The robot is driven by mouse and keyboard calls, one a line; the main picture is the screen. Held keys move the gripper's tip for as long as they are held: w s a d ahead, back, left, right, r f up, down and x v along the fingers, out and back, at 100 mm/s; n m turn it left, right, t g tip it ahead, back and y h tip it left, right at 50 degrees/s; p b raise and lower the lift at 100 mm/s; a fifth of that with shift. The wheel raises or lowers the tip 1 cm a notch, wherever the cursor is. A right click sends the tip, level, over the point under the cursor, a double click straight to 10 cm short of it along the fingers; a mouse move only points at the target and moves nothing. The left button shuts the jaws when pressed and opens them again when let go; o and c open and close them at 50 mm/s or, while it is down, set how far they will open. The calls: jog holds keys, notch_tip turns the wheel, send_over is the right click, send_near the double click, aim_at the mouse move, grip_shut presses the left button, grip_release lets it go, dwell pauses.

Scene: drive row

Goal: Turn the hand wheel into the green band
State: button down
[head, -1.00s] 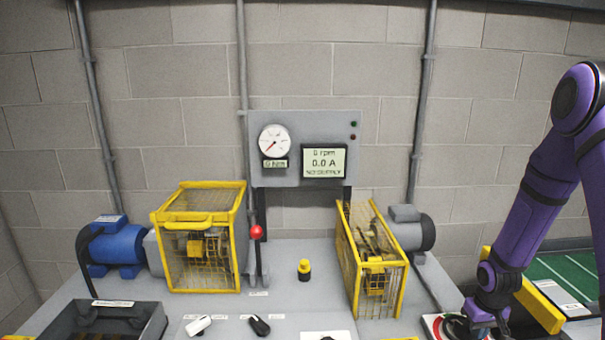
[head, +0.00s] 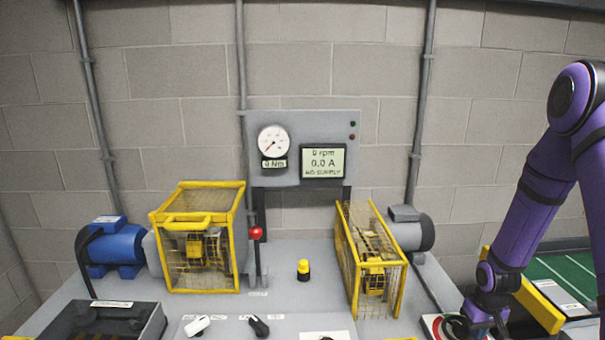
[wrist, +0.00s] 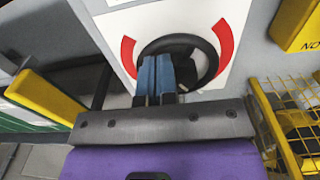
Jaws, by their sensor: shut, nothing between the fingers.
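The black hand wheel (wrist: 212,58) lies on a white dial plate (wrist: 247,12) in the wrist view. Red arcs (wrist: 224,38) show at both sides of the wheel. I see no green band; part of the dial is hidden behind the wheel and my gripper. My gripper (wrist: 156,62) is shut, with its two blue fingers together over the near left part of the wheel. I cannot tell whether the fingers touch the wheel. In the head view the dial (head: 430,322) is partly visible at the lower right, beside my purple gripper.
A yellow caged guard (head: 370,260) stands left of my arm, and a yellow bar (head: 538,305) lies to its right. A panel (head: 275,175) with a gauge (head: 273,142) and a display (head: 323,162) reading 0.0 A stands behind. A red-knobbed lever (head: 256,234) is near the middle.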

aim_at(465, 337)
jog(key=shift+s+a+f, duration=0.25)
jog(key=shift+a, duration=0.4)
jog(key=shift+s+a+f, duration=0.2)
jog(key=shift+a+f, duration=0.05)
jog(key=shift+a, duration=0.4)
jog(key=shift+w+a, duration=0.1)
jog(key=shift+a, duration=0.4)
jog(key=shift+s+a, duration=0.1)
jog(key=shift+s, duration=0.2)
jog(key=shift+a+r, duration=0.1)
jog(key=shift+w+d+r, duration=0.15)
jog(key=shift+d+r, duration=0.05)
jog(key=shift+r, duration=1.25)
jog(key=shift+w+d+r, duration=0.1)
jog(key=shift+d+r, duration=0.05)
jog(key=shift+r, duration=1.25)
jog(key=shift+d, duration=0.15)
